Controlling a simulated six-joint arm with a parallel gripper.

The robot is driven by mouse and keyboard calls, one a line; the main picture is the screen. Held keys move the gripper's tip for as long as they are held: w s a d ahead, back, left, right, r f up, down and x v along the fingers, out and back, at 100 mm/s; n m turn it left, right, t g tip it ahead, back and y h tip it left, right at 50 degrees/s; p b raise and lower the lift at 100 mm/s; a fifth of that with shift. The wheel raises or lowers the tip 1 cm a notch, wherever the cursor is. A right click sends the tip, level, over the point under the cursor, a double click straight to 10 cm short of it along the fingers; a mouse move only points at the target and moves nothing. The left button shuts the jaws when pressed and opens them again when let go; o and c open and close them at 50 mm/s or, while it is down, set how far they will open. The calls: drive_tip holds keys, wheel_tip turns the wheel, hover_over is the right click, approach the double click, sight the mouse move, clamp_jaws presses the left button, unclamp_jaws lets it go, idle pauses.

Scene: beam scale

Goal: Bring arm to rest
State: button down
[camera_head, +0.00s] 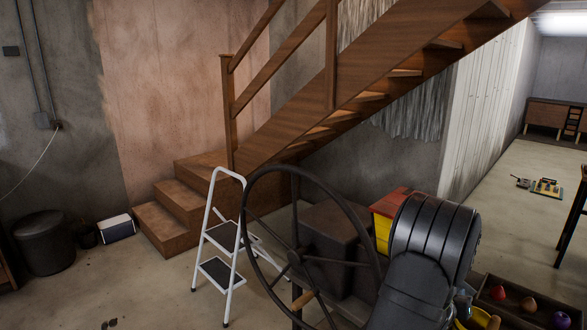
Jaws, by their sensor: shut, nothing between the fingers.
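My gripper is not in view. Large black rounded arm links, which look like mine, fill the lower right of the head view and hide what lies behind them. No beam scale can be made out in this view. A dark tray (549,317) at the bottom right holds small round things, among them a red one (497,292) and a purple one (560,320).
A large dark spoked wheel (294,257) stands left of the arm links. A red-and-yellow box (383,232) is behind them. A white step ladder (226,250) stands before wooden stairs (175,205). Floor is open at left front.

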drive_tip(key=shift+w+a+r+n, duration=0.25)
drive_tip(key=shift+r+n, duration=0.05)
drive_tip(key=shift+n, duration=0.1)
idle(0.4)
wheel_tip(320, 180, down, 5)
drive_tip(key=s+d+m+t+y, duration=0.1)
drive_tip(key=s+d+m, duration=0.1)
drive_tip(key=m, duration=0.3)
drive_tip(key=shift+s+d, duration=0.25)
idle(0.4)
